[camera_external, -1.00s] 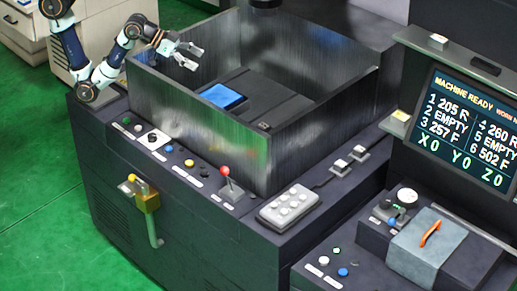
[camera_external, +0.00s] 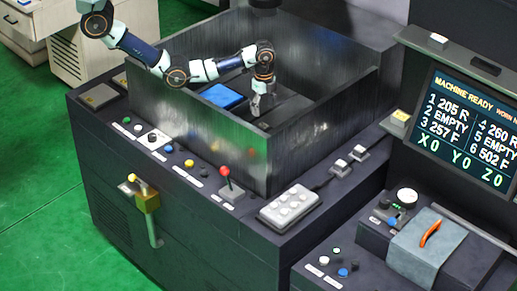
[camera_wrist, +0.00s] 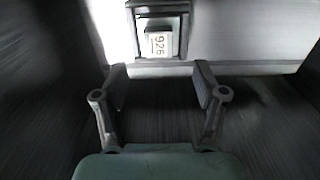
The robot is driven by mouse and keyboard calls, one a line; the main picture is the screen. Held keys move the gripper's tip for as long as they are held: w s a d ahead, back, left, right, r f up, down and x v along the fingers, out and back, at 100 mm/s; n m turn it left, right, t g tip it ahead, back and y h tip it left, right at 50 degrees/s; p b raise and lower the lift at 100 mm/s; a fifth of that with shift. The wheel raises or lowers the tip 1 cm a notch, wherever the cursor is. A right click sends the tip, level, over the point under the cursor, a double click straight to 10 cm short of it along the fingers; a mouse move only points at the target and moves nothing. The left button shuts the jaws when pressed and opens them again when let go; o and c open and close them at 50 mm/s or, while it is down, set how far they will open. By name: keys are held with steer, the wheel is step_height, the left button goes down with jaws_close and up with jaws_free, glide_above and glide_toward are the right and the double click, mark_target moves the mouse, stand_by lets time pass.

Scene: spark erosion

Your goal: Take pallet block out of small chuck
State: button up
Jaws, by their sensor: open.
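In the wrist view, a small block (camera_wrist: 159,45) with a pale label reading "926" sits in a dark, square-framed holder, which looks like the small chuck (camera_wrist: 160,10). My gripper (camera_wrist: 160,82) is open and empty, with its two fingers spread either side of the block's line. The block lies beyond the fingertips, apart from them. In the external view my gripper (camera_external: 257,106) points down inside the tank, low near its front wall. The block and chuck cannot be made out clearly there.
High metal tank walls (camera_external: 190,125) surround my gripper. A blue-topped block (camera_external: 222,96) sits inside the tank, left of my gripper. A red-knobbed lever (camera_external: 225,171) and buttons line the ledge outside the front wall.

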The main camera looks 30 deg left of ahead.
mark_target(264, 125)
step_height(264, 125, down, 7)
steer(key=shift+s+d+f, duration=0.1)
steer(key=shift+s+f, duration=0.05)
steer(key=shift+f, duration=0.05)
steer(key=shift+c, duration=0.2)
jaws_close()
